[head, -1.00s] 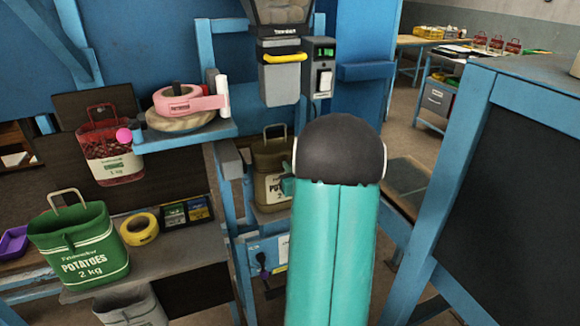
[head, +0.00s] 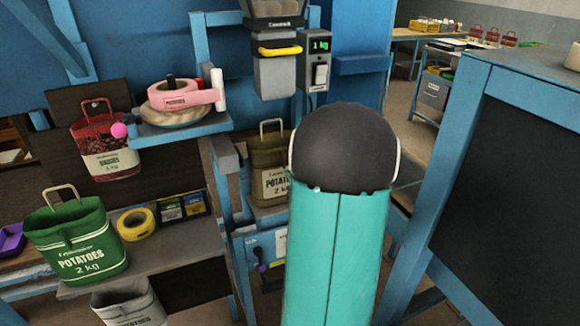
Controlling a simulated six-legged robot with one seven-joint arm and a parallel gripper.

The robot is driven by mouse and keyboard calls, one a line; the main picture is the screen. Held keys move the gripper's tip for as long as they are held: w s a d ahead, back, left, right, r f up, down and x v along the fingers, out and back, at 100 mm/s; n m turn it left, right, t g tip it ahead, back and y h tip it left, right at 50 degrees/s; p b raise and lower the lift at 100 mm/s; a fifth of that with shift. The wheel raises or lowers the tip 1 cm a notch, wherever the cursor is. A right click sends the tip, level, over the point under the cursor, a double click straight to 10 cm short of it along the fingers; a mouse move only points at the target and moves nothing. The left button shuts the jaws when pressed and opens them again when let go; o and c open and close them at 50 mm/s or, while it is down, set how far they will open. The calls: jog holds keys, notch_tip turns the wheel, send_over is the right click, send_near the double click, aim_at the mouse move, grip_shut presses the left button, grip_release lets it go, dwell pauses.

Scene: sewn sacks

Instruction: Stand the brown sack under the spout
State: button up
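The brown sack (head: 267,151), printed "POTATOES 2 kg", stands upright with its wire handle raised. It is below the grey spout (head: 275,75) with the yellow bar, with a gap between them. My teal arm with its dark rounded joint covers the sack's right edge and the space beside it. My gripper is hidden behind the arm, so I cannot see whether it touches the sack.
A control box (head: 316,64) beside the spout reads "1 kg". A green potato sack (head: 76,246) and yellow tape (head: 136,224) sit on the left bench. A red sack (head: 104,150) hangs by a pink tape roll (head: 181,94). A blue-framed dark panel (head: 510,175) stands close at right.

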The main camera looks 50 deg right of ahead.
jog(key=w+a+r+n+g+y, duration=0.1)
jog(key=w+a+r+g+y, duration=0.15)
jog(key=a, duration=0.75)
jog(key=w+a+r+n+g+y, duration=0.15)
jog(key=w+a+r, duration=0.25)
jog(key=a, duration=0.6)
jog(key=s+a+n+g+y, duration=0.2)
jog(key=s+a, duration=0.4)
jog(key=a, duration=0.6)
jog(key=s+a+n+g+y, duration=0.1)
jog(key=s+a+g+y, duration=0.2)
jog(key=s+a, duration=0.4)
jog(key=a+r, duration=0.1)
jog(key=a, duration=0.4)
jog(key=shift+s+a+n+g, duration=0.25)
jog(key=shift+a+n+g, duration=0.1)
jog(key=shift+g, duration=0.05)
jog(key=shift+d, duration=0.25)
